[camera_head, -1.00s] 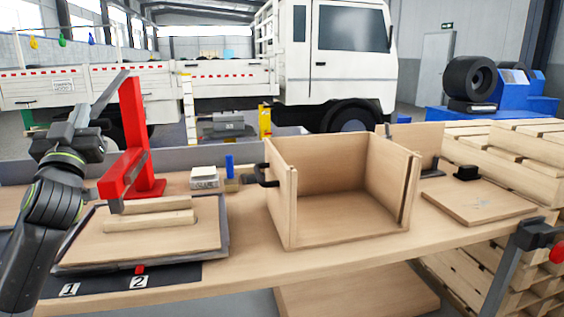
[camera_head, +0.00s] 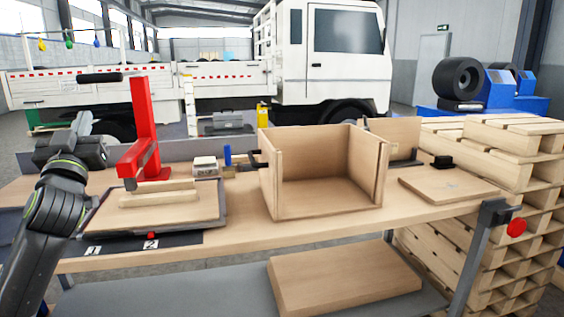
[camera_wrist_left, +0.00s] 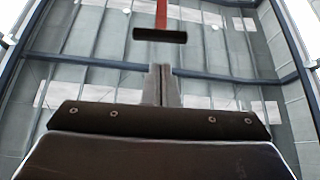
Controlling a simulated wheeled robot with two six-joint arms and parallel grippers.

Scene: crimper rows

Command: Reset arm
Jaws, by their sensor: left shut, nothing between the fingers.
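My left arm comes in at the left edge of the head view. My left gripper (camera_head: 83,122) points upward just left of the red lever press (camera_head: 144,115), its fingers shut and empty. It is apart from the press. The left wrist view looks up toward the roof; the shut fingers (camera_wrist_left: 161,85) stand in the middle, with the press's black handle bar (camera_wrist_left: 160,35) on its red lever above them. In the head view the black handle (camera_head: 100,77) is raised above the gripper. My right gripper is not in view.
A dark-rimmed tray (camera_head: 212,213) with wooden strips (camera_head: 158,193) lies under the press. An open wooden box (camera_head: 325,195) stands mid-table, and a flat board (camera_head: 448,187) lies to its right. Stacked pallets (camera_head: 500,140) stand at the right.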

